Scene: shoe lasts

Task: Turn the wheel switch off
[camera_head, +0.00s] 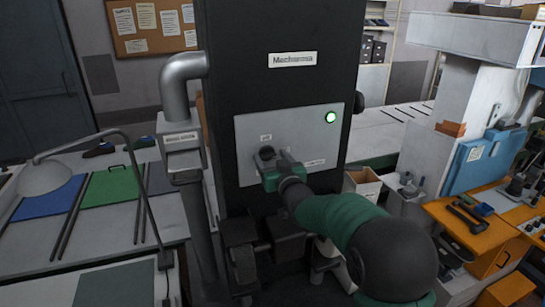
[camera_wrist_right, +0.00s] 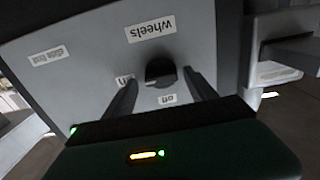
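The wheel switch is a round black knob on a grey panel; it shows in the right wrist view (camera_wrist_right: 160,72), below a "wheels" label (camera_wrist_right: 151,30) and near an "off" label (camera_wrist_right: 168,99). In the head view the knob (camera_head: 266,153) is partly covered by my right gripper (camera_head: 270,168), which is at the panel. In the right wrist view the gripper's two dark fingers (camera_wrist_right: 162,92) are spread apart, one on each side of the knob. I cannot tell whether they touch it. My left gripper is not in view.
The panel (camera_head: 240,133) is on a tall dark machine labelled "Mecharmia" (camera_head: 292,60), with a lit green light (camera_head: 330,117). A grey pipe (camera_head: 182,85) and lamp table (camera_head: 100,235) stand left. An orange workbench (camera_head: 475,230) and a cardboard box (camera_head: 362,183) are right.

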